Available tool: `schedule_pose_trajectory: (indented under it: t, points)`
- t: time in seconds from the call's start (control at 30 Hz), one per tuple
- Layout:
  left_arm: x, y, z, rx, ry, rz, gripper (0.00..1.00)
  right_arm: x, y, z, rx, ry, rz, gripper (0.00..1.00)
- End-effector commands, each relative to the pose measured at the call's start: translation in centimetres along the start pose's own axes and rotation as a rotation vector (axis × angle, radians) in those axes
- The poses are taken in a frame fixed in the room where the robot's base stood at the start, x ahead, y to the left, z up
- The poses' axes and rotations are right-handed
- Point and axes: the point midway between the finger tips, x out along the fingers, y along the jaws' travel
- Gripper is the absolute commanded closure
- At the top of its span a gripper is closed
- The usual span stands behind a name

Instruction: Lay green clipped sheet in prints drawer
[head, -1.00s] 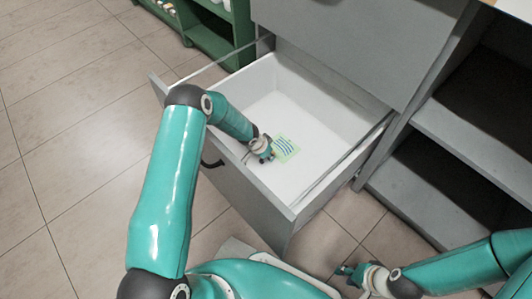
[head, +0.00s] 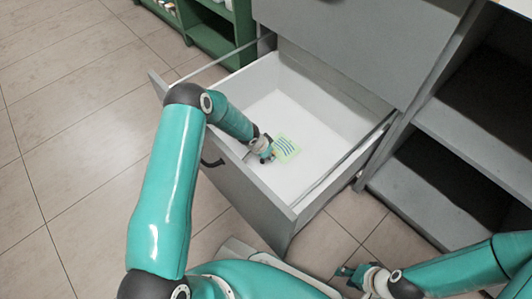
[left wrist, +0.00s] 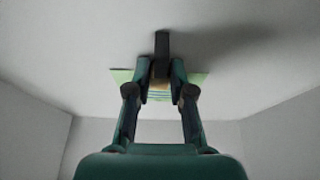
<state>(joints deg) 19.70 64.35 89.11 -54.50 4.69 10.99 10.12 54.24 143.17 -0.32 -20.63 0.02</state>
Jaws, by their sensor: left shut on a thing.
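The green clipped sheet (head: 286,148), pale green with wavy dark lines, is inside the open prints drawer (head: 320,120), close to its white floor. I cannot tell whether it touches the floor. My left gripper (head: 268,155) reaches over the drawer front and is shut on the sheet's clip. The left wrist view shows the two fingers (left wrist: 160,88) closed around a tan and dark clip (left wrist: 161,62), with the green sheet (left wrist: 198,78) showing on both sides behind them. My right gripper (head: 346,271) is outside the drawer at lower right, too small to tell its opening.
The drawer is pulled out of a grey cabinet (head: 345,40); the rest of its floor looks empty. Grey open shelves (head: 465,135) stand at right. A green shelf unit (head: 215,35) stands at the back. Tiled floor (head: 70,130) is clear at left.

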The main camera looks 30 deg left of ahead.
Motion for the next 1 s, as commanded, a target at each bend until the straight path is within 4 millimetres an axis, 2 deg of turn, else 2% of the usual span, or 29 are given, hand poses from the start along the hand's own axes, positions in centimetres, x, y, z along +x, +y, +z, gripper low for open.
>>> schedule_pose_trajectory:
  t: [1.0]
  points:
    - [0.16, 0.05, 0.04, 0.001, 0.0, 0.0, 0.96, 0.56, 0.2, 0.0, 0.0, 0.0, 0.0, 0.64]
